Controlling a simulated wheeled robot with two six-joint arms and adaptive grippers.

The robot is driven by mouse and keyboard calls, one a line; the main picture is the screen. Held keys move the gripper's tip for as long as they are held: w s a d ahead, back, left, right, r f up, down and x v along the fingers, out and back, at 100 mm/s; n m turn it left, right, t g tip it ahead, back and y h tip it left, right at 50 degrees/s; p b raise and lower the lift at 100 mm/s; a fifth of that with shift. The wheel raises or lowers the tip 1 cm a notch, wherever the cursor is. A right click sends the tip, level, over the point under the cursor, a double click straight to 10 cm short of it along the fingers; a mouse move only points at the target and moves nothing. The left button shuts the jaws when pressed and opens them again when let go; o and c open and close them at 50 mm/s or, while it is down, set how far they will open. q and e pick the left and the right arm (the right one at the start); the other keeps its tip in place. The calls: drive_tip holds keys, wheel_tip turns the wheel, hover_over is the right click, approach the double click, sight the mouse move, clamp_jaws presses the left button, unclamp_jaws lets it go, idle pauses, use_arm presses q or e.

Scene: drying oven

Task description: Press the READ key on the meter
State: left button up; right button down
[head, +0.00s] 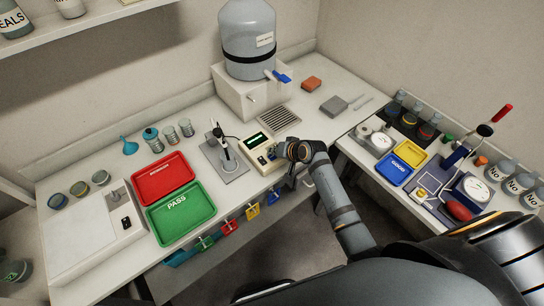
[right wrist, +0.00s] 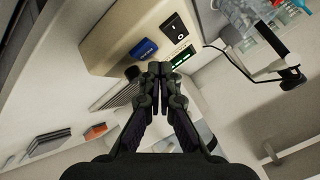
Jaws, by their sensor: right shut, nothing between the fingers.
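The meter (head: 258,141) is a small cream box with a lit green display, on the bench between the electrode stand (head: 226,155) and the drip grate. In the right wrist view its display (right wrist: 183,57) shows just beyond my fingertips. My right gripper (right wrist: 157,70) is shut and empty, its fingertips in front of the meter. My left gripper is not in view.
The dispenser (head: 249,92) with a blue tap (head: 281,77) stands behind. The drip grate (head: 279,119) is right of the meter. Red (head: 163,180) and green (head: 181,213) trays lie left. Coloured clips hang along the bench's front edge. A second bench with instruments stands right.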

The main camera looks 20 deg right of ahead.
sight(274, 158)
idle(0.7)
drive_tip(key=shift+f, duration=0.4)
drive_tip(key=shift+f+b, duration=0.3)
drive_tip(key=shift+f, duration=0.15)
idle(0.4)
drive_tip(key=shift+r, duration=0.1)
drive_tip(key=shift+r+p, duration=0.75)
drive_tip(key=shift+p, duration=0.25)
wheel_tip(274, 158, up, 5)
drive_tip(key=p, duration=0.5)
drive_tip(key=shift+r, duration=0.1)
